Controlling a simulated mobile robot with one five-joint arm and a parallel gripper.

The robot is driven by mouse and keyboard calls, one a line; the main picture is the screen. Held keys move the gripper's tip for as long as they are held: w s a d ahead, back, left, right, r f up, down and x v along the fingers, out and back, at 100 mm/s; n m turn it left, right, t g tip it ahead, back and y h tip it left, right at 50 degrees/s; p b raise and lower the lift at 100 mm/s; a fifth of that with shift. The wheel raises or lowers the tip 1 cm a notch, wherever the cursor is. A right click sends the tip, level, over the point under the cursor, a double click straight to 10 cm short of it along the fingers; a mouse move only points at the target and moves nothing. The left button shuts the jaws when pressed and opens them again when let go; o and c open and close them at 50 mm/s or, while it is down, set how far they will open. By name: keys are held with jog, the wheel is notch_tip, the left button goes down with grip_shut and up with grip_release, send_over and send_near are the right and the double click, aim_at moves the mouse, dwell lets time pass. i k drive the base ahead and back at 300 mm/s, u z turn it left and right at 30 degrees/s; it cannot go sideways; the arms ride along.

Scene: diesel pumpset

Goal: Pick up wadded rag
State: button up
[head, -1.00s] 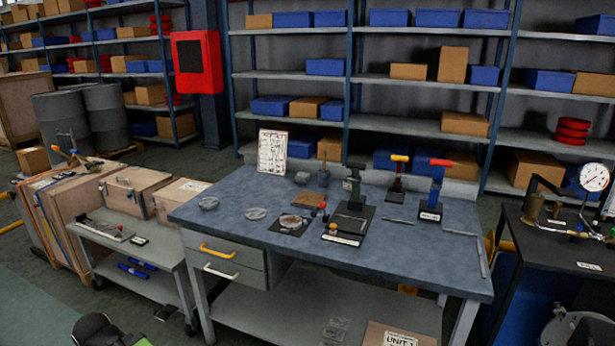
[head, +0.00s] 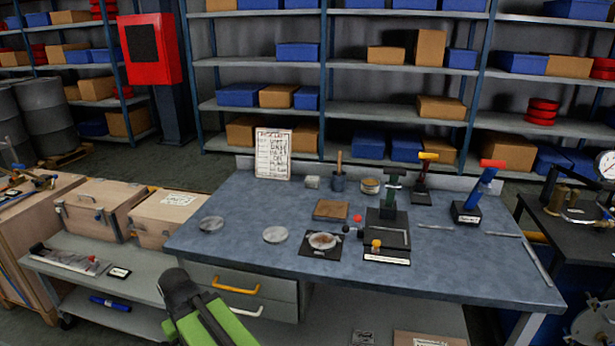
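No thing in the head view is clearly a wadded rag. A small pale grey lump (head: 312,182) at the back of the blue-grey workbench (head: 225,190), left of a brush pot (head: 338,183), may be it, but it is too small to tell. A dish (head: 322,240) with brownish content sits on a black mat near the bench's front. My gripper (head: 178,288), a dark end on my green arm, is at the lower middle-left, in front of the bench drawers. It appears apart from everything on the bench. Its fingers cannot be made out.
Two pale round discs (head: 275,234) and a brown square pad (head: 331,209) lie on the bench. A black-based press (head: 388,225) and red-handled and blue tools (head: 469,205) stand to the right. A paper sign (head: 273,154) stands at the back. A cart (head: 120,275) is at left.

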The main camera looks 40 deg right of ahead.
aim_at(310, 182)
jog(key=u, duration=0.05)
jog(key=i, duration=1.25)
jog(key=u, duration=0.4)
